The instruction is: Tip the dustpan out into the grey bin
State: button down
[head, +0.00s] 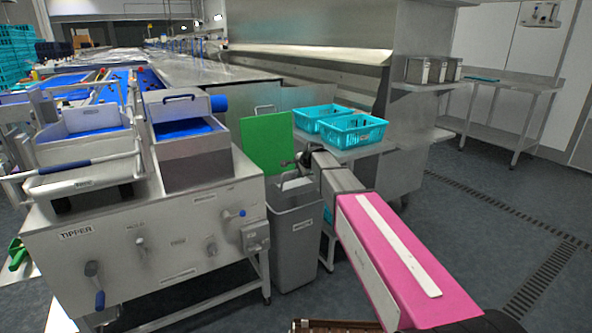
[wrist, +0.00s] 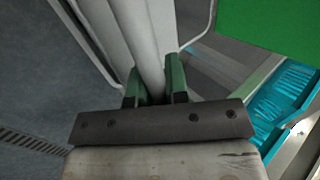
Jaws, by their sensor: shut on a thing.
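The grey bin (head: 296,245) stands on the floor beside the tipper, with a label on its front. My gripper (head: 300,161) is above the bin's mouth, small and dark in the head view. In the wrist view my gripper (wrist: 156,88) has its green fingers shut on a pale grey bar, which I take to be the handle of the dustpan (wrist: 128,30). The dustpan runs away from the fingers, and its far end is cut off by the frame. Whether anything lies in it cannot be told.
A green board (head: 267,143) stands upright behind the bin. Turquoise crates (head: 352,130) sit on a low steel stand to the right. The steel tipper (head: 160,235) closes off the left. Open floor (head: 470,215) with drain grates lies to the right.

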notch_tip(320, 180, up, 5)
jog(key=s+d+t+y, duration=0.2)
jog(key=t, duration=0.1)
jog(key=shift+s+r, duration=0.15)
jog(key=shift+s, duration=0.25)
dwell(0.6)
